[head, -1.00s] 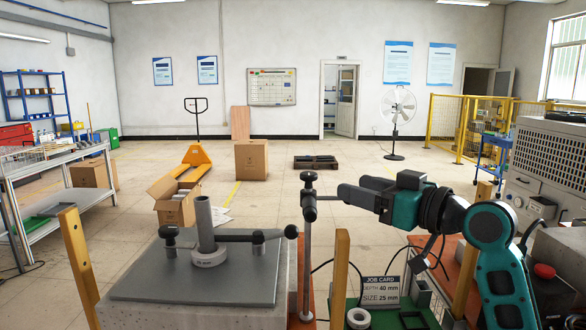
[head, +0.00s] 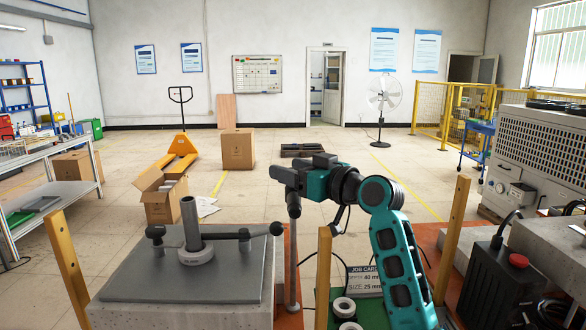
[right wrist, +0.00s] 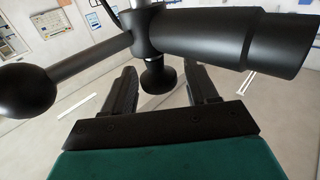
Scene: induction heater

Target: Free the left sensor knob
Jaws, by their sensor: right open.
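In the head view my right gripper (head: 285,175) reaches in from the right and overlaps the top of the upright metal post (head: 293,258). A black clamp (head: 293,205) on that post shows just below it. In the right wrist view a short black knob (right wrist: 158,76) sits between the two open fingers (right wrist: 160,92), with visible room on both sides. It joins a black hub with a thick black cylinder (right wrist: 220,40) and a rod ending in a black ball (right wrist: 25,90). The gripper hides the post's top in the head view. My left gripper is not in view.
Wooden posts (head: 323,278) stand nearby. A job card (head: 363,279) is partly covered by my right arm.

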